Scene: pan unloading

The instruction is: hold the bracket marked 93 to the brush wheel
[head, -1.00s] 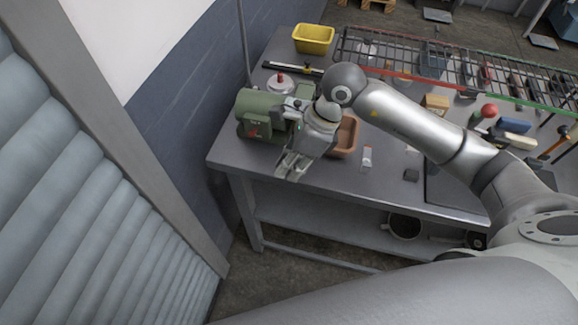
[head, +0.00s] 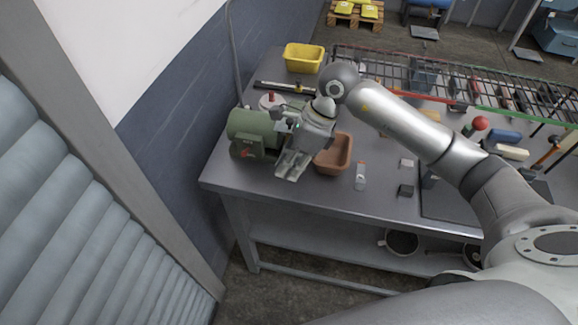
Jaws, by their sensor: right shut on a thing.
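The green bench machine (head: 254,126) stands at the left end of the grey bench. Its brush wheel cannot be made out; my right gripper and wrist cover the machine's right side. My right gripper (head: 291,168) points down just right of the machine, near the bench's front left. It is shut on a small light grey piece, taken to be the bracket, largely hidden by the fingers. No mark 93 can be read. Whether the piece touches the wheel cannot be told. My left gripper is not in view.
A brown tray (head: 344,150) sits just right of my right gripper. A yellow bin (head: 304,57) and wire rack (head: 450,80) are behind. The wall stands close on the left.

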